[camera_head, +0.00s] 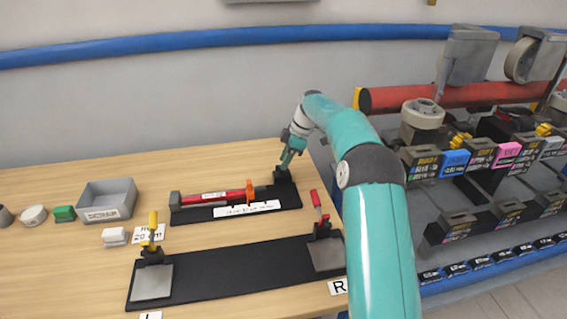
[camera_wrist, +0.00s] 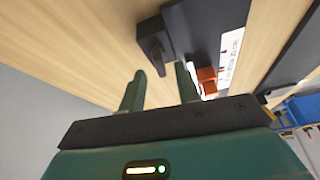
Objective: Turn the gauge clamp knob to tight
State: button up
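The gauge (camera_head: 215,210) is a black base on the wooden table with a red bar, an orange slider and a white label strip. The dark clamp knob (camera_head: 282,175) is at its right end. In the wrist view the knob (camera_wrist: 153,46) is a black block with a raised grip, at the end of the base. My gripper (camera_head: 290,157) is above the knob, pointing down. Its two green fingers (camera_wrist: 160,88) are apart with nothing between them. The knob lies beyond the fingertips and appears apart from them. I cannot read the knob's setting.
A black fixture plate (camera_head: 225,273) lies in front, with a yellow-handled clamp (camera_head: 152,235) and a red-handled clamp (camera_head: 320,212). A grey tray (camera_head: 107,200) and small blocks are at left. A rack of bins (camera_head: 480,160) with a red tube stands at right.

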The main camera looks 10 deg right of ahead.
jog(key=shift+x, duration=0.95)
grip_shut()
